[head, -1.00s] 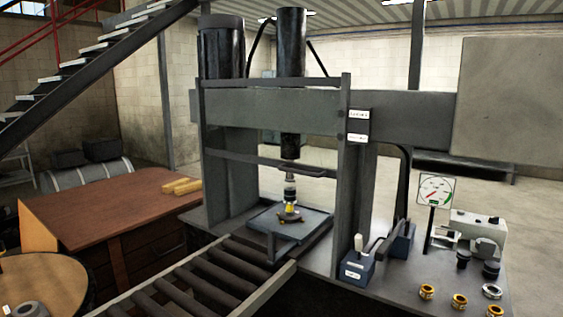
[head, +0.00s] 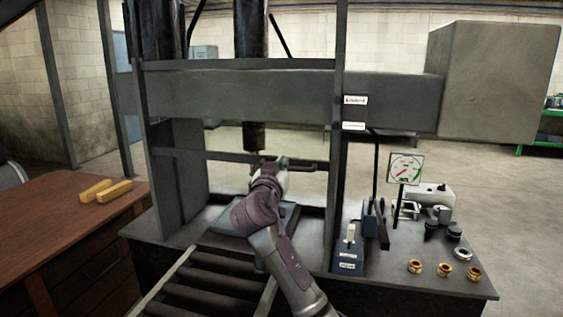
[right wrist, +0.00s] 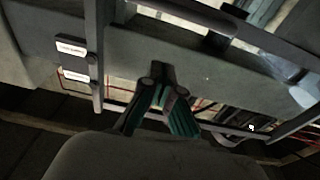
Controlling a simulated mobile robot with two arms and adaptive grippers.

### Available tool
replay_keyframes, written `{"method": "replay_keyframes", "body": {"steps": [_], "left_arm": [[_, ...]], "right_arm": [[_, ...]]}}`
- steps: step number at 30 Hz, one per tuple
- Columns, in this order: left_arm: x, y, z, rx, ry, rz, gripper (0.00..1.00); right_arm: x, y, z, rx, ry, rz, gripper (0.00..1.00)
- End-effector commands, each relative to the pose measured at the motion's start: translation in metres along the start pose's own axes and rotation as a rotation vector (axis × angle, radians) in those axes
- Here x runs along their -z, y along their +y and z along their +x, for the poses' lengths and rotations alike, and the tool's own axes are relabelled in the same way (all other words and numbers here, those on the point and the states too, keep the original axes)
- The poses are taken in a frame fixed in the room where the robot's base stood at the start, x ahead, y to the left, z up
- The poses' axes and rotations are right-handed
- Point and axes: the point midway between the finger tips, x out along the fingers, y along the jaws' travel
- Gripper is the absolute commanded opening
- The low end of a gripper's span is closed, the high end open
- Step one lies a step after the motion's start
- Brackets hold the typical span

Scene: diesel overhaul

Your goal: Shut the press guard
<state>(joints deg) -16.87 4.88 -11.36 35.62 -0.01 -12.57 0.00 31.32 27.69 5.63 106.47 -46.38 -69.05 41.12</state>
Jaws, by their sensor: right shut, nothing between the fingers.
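The press guard (head: 185,154) shows in the head view as a dark frame across the front of the press, its lower bar well above the press bed (head: 225,222). A dark handle (head: 308,167) sits on that bar, right of centre. My right gripper (head: 283,162) is at the bar beside the handle, shut with nothing between the fingers; I cannot tell whether it touches. In the right wrist view its fingers (right wrist: 160,92) converge in front of the guard's lower bar (right wrist: 222,128). My arm hides part of the bed and the parts under the ram (head: 250,90). My left gripper is not in view.
A control box with a lever (head: 348,255), a gauge (head: 406,168) and several brass rings (head: 415,267) stand on the bench at right. A roller conveyor (head: 200,290) leads to the press in front. A wooden table (head: 75,225) is at left.

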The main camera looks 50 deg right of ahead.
Motion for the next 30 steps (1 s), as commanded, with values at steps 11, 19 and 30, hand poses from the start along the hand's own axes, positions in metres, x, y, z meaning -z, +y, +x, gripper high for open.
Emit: {"method": "replay_keyframes", "body": {"steps": [11,19,30], "left_arm": [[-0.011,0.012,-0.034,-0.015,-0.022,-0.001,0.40],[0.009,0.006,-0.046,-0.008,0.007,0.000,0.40],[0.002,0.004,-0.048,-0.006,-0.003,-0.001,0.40]], "right_arm": [[0.004,0.000,0.079,-0.002,-0.003,-0.006,0.00],[-0.029,-0.001,0.078,0.003,-0.004,-0.007,0.00],[-0.040,-0.001,0.074,0.002,-0.003,-0.003,0.00]]}}
